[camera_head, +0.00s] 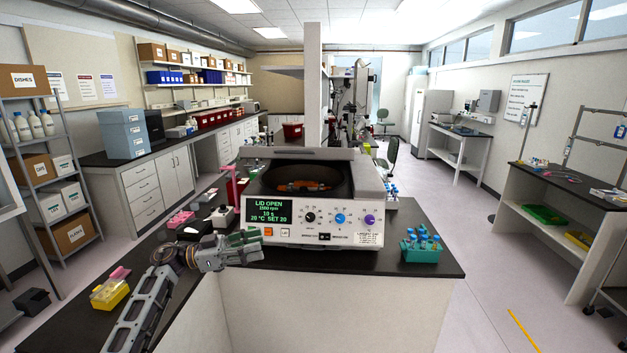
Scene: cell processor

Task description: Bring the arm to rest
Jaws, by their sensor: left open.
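My left arm (143,305) comes in from the lower left over the dark bench. My left gripper (250,247) is open and empty, in front of the lower left corner of the cell processor (312,234). I cannot tell whether it touches the machine's front. The processor's lid is open and its display reads "LID OPEN". An orange-brown rotor shows inside the dark bowl (270,188). My right gripper is not in view.
A teal rack (421,255) with blue-capped tubes stands right of the processor. A yellow box (109,294) with a pink top stands left of my arm. Small pink racks (181,219) and a pink stand (235,185) are behind my gripper. The bench's front right corner is bare.

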